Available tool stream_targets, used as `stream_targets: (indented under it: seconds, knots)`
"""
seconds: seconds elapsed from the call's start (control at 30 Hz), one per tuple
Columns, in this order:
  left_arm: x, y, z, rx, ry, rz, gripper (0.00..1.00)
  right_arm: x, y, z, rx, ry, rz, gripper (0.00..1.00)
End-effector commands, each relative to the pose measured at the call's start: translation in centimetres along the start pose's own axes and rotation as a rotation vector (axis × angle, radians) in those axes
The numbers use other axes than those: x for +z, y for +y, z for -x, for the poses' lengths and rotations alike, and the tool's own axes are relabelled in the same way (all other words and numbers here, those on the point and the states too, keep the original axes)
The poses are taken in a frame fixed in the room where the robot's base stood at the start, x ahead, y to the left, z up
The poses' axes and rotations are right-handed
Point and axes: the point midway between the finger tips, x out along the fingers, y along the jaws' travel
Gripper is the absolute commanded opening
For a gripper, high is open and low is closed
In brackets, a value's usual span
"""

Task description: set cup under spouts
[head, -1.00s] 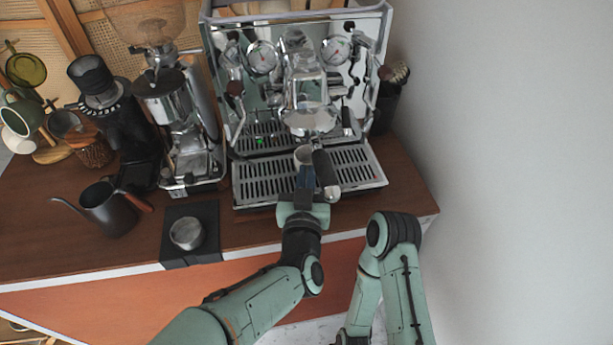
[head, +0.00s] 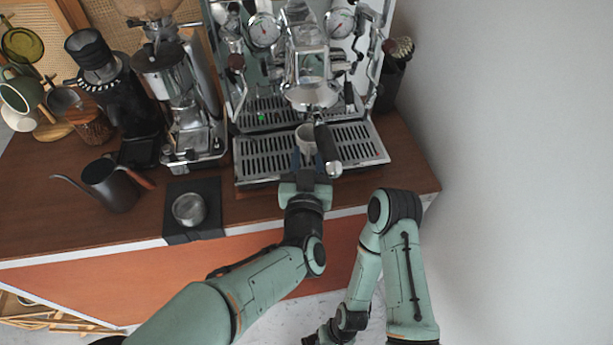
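A small grey-white cup (head: 306,135) is at the drip tray (head: 262,163) of the espresso machine (head: 262,70), just below and in front of the group head. I cannot tell whether the cup touches the tray. The spouts are hidden. My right arm is folded low, with its gripper (head: 318,338) at the bottom edge, mostly cut off.
A grinder (head: 187,95) stands left of the machine. A metal cup (head: 189,209) sits on a black mat (head: 207,230) near the counter's front edge. A black kettle (head: 108,184) and another dark grinder (head: 125,100) stand further left. A white wall (head: 510,150) closes the right side.

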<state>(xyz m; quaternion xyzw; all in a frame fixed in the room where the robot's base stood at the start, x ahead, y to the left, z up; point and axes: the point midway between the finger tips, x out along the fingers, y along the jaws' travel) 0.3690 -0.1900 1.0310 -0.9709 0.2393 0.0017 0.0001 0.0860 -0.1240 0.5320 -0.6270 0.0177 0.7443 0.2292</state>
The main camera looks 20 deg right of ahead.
Motion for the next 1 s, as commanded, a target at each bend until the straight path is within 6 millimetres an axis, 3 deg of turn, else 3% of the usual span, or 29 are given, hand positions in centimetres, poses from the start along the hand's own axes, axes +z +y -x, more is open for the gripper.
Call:
stream_targets:
  seconds: [0.5,0.7,1.0]
  knots:
    - [0.0,0.0,10.5,0.002,0.001,0.002,0.38,-0.3,0.1,-0.4,-0.002,0.008,0.001,0.43]
    - [-0.1,0.0,12.4,0.001,0.001,0.001,0.38,-0.3,0.1,-0.4,-0.002,0.008,0.001,0.43]
    - [0.0,0.0,12.7,0.001,0.001,0.0,0.38,-0.3,0.1,-0.4,-0.002,0.008,0.001,0.43]
